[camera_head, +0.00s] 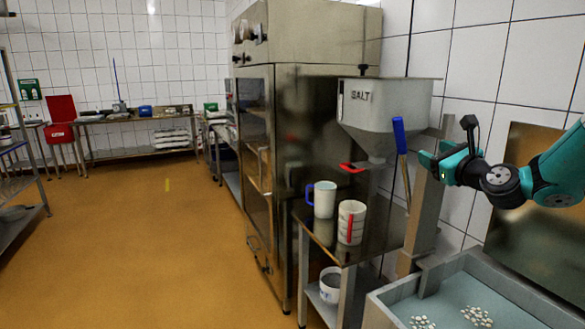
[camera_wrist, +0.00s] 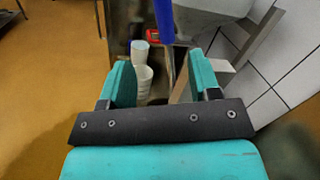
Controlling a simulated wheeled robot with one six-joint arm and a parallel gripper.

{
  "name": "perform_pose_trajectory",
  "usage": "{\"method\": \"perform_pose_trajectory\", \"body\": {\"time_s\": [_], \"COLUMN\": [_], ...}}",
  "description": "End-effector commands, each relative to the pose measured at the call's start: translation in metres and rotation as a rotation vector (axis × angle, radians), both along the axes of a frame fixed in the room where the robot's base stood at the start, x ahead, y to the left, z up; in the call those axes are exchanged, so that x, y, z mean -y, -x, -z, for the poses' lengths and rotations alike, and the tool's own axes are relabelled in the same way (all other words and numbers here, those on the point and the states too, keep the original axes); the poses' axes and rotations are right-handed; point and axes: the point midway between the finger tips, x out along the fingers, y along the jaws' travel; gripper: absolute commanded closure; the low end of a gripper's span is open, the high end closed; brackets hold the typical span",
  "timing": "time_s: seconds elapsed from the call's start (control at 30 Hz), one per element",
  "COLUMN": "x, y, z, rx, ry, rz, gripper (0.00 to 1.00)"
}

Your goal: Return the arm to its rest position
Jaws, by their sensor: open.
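My gripper (camera_head: 436,160) is at the right in the head view, raised above the grey basin and pointing left toward the salt hopper's lever. In the wrist view its two teal fingers (camera_wrist: 160,84) stand wide apart with nothing held between them. The blue-handled lever (camera_head: 400,136) stands upright just left of the fingers in the head view. In the wrist view the blue handle (camera_wrist: 164,18) shows beyond the fingertips, and I cannot tell how far off it is.
A grey hopper marked SALT (camera_head: 385,112) hangs above a metal stand with a blue-handled cup (camera_head: 324,200) and a red-marked cup (camera_head: 351,222). A grey basin (camera_head: 400,292) with small white pieces is below my arm. A steel cabinet (camera_head: 300,150) stands left; open floor (camera_head: 150,230) lies beyond.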

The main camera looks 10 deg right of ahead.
Motion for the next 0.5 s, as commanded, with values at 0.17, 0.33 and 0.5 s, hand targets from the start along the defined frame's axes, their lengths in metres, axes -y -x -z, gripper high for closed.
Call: {"method": "perform_pose_trajectory", "body": {"time_s": [0.17, 0.33, 0.5], "x": [-0.09, -0.209, -0.288], "y": [0.014, 0.079, 0.189], "z": [-0.003, 0.011, 0.035], "rx": [-0.074, -0.085, 0.084], "ry": [0.351, 0.945, 1.535], "rz": [-0.206, -0.592, -1.072], "gripper": [0.43, 0.43, 0.43]}}
